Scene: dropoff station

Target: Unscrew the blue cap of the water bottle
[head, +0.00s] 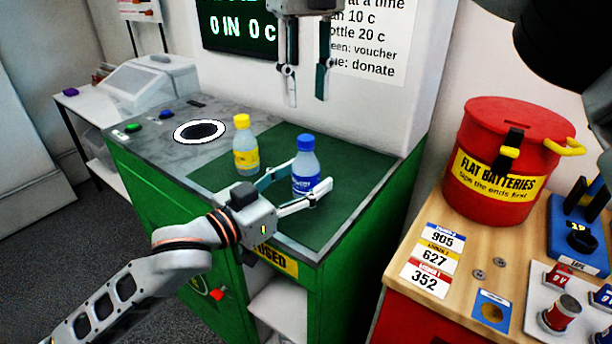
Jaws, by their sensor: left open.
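The water bottle (306,170) with the blue cap (305,142) stands upright on the dark green mat (355,165) of the station counter. My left gripper (314,174) is open, with its fingers on either side of the lower part of this bottle. I cannot tell whether the fingers touch it. The blue cap is on the bottle's neck. My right gripper (307,95) hangs at the top, fingers pointing down and apart, above and behind the bottle in the picture. Nothing is between its fingers.
A second bottle with a yellow cap (246,147) stands left of the blue-capped one. A round opening (201,131) is in the counter further left. A red battery bin (505,165) stands on the wooden table (445,305) to the right. The mat's right part is clear.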

